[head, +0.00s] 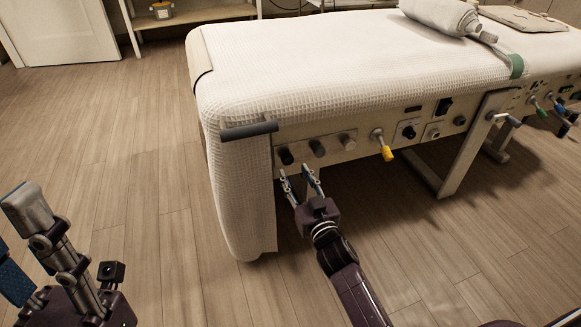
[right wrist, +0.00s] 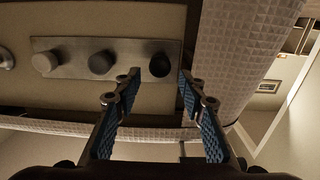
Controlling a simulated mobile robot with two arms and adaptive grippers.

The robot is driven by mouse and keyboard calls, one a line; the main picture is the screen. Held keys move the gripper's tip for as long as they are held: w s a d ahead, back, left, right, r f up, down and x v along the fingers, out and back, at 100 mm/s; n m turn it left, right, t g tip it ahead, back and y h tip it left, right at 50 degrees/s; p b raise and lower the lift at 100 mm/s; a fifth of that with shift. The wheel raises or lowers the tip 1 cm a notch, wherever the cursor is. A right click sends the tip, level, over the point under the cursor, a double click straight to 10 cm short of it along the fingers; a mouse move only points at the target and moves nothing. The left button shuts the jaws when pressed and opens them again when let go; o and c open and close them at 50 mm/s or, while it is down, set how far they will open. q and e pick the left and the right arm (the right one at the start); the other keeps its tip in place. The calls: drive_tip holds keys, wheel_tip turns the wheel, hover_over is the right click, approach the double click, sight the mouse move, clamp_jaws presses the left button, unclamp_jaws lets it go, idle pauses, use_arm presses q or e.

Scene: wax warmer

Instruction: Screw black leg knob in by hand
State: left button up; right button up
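The black knob (head: 286,156) is a short dark cylinder at the left end of a row of three knobs on the bed's side panel. In the right wrist view the black knob (right wrist: 159,65) is rightmost on a metal plate (right wrist: 135,47). My right gripper (head: 299,175) is open just below and in front of it. In the right wrist view its fingertips (right wrist: 160,78) lie on either side of the knob, with gaps; I cannot tell whether they reach around it. My left gripper (head: 17,236), partly cut off at lower left, appears open and empty.
A dark grey knob (head: 317,147) and a lighter grey knob (head: 345,140) sit close beside it. A yellow-handled lever (head: 384,146) is farther right. A dark bar (head: 249,131) sticks out above left. White cover (head: 240,200) hangs at the bed's end. Floor at left is clear.

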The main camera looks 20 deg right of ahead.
sight(288, 161)
drive_tip(key=shift+w+a+f+b, duration=0.1)
drive_tip(key=shift+w+b, duration=0.85)
drive_tip(key=shift+w, duration=1.25)
drive_tip(key=shift+w, duration=0.15)
drive_tip(key=shift+c, duration=0.5)
